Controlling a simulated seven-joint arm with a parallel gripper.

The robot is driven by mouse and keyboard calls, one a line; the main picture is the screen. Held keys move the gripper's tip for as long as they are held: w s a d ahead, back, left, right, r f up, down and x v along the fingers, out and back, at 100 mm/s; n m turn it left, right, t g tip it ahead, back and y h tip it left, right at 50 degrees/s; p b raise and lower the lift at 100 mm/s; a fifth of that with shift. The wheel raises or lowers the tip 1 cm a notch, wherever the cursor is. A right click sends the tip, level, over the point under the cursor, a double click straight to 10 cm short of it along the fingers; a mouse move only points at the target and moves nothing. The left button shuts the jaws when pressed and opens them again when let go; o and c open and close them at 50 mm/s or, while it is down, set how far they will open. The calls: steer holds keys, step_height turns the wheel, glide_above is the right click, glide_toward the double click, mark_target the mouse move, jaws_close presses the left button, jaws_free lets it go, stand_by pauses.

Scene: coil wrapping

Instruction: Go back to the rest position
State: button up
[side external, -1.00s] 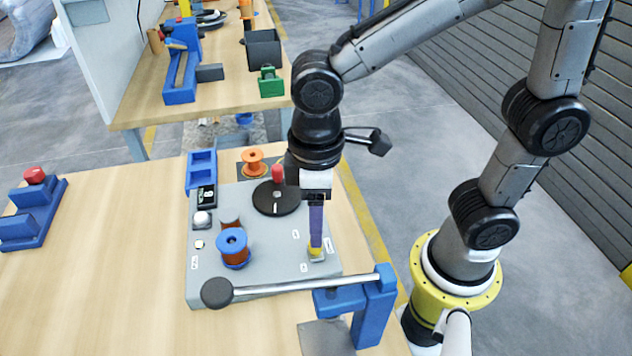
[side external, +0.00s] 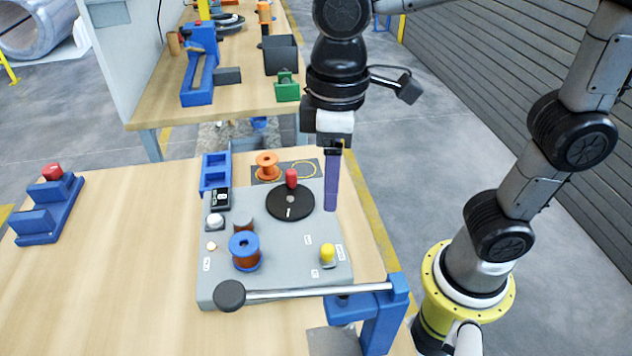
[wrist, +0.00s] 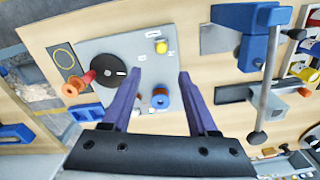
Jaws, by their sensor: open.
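My gripper (side external: 331,205) is raised above the right side of the grey winding plate (side external: 275,275), clear of it. In the wrist view its two purple fingers (wrist: 160,75) are spread apart with nothing held between them. The yellow knob (side external: 327,252) stands on the plate below the fingertips, and it also shows in the wrist view (wrist: 161,47). The black disc (side external: 290,203) with its red handle (side external: 291,178) lies on the plate. A blue-flanged copper spool (side external: 244,250) stands upright at the plate's front left.
A blue bracket (side external: 385,315) with a horizontal metal bar (side external: 320,292) crosses the plate's front edge. An orange spool (side external: 267,165) stands at the back. A blue block with a red button (side external: 52,172) sits at the left. The table's left middle is clear.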

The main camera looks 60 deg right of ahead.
steer(key=s+d+f+m+t, duration=0.1)
steer(key=s+d+m+t, duration=0.1)
steer(key=d, duration=0.5)
steer(key=s+d+f+m+t, duration=0.1)
steer(key=s+d+m+t, duration=0.2)
steer(key=d, duration=0.4)
steer(key=shift+s+m, duration=0.45)
steer(key=shift+m, duration=0.05)
steer(key=shift+r, duration=0.1)
